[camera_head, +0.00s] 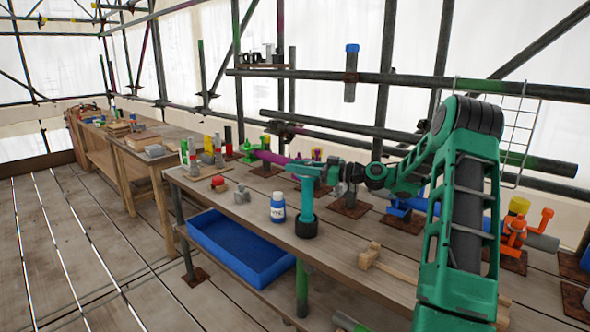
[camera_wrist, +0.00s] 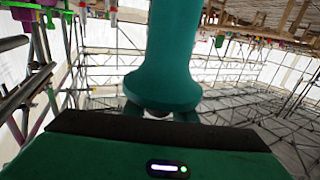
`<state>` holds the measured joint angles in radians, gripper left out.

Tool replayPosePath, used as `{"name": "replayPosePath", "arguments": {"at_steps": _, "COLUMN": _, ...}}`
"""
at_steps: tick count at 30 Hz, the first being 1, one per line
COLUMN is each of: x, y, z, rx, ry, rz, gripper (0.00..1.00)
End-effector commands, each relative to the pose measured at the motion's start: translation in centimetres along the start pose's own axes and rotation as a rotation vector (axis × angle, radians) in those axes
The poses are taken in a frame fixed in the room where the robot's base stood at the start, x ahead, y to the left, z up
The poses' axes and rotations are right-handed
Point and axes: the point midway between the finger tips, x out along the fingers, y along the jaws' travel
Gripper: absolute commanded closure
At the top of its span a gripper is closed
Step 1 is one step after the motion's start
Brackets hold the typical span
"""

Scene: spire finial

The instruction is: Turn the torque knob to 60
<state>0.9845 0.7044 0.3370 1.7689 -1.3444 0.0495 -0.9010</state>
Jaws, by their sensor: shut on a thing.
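A teal upright tool (camera_head: 306,199) with a wide black lower end (camera_head: 306,228) is at the front edge of the near bench in the head view. My gripper (camera_head: 304,170) is shut on its upper part, with my arm reaching in from the right. In the wrist view the teal tool (camera_wrist: 170,60) fills the middle and flares where it meets my gripper (camera_wrist: 160,113); the fingers are mostly hidden behind it. I cannot make out a scale or a number on a torque knob. Whether the black end touches the bench is unclear.
A blue-labelled bottle (camera_head: 278,208) stands just left of the tool. A blue tray (camera_head: 240,247) is below the bench (camera_head: 345,250). A wooden piece (camera_head: 370,255) lies to the right. Orange fittings (camera_head: 515,235) and scaffold tubes stand behind and right.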

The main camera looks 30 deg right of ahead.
Motion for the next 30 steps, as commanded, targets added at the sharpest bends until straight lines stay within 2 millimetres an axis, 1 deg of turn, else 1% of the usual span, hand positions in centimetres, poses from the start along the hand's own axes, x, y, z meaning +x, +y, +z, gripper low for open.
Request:
{"name": "replayPosePath", "arguments": {"at_steps": 7, "x": -0.06, "y": -0.06, "z": 0.14, "rx": 0.001, "ry": -0.002, "rz": -0.046, "gripper": 0.98}}
{"name": "replayPosePath", "arguments": {"at_steps": 19, "x": -0.07, "y": -0.12, "z": 0.14, "rx": 0.002, "ry": -0.002, "rz": -0.051, "gripper": 0.98}}
{"name": "replayPosePath", "arguments": {"at_steps": 20, "x": -0.06, "y": -0.12, "z": 0.15, "rx": 0.002, "ry": -0.002, "rz": -0.051, "gripper": 0.71}}
{"name": "replayPosePath", "arguments": {"at_steps": 21, "x": -0.06, "y": -0.12, "z": 0.14, "rx": 0.002, "ry": -0.002, "rz": -0.051, "gripper": 0.61}}
{"name": "replayPosePath", "arguments": {"at_steps": 22, "x": -0.06, "y": -0.12, "z": 0.13, "rx": 0.002, "ry": -0.002, "rz": -0.051, "gripper": 0.57}}
{"name": "replayPosePath", "arguments": {"at_steps": 30, "x": -0.06, "y": -0.14, "z": 0.05, "rx": 0.001, "ry": -0.001, "rz": -0.052, "gripper": 0.57}}
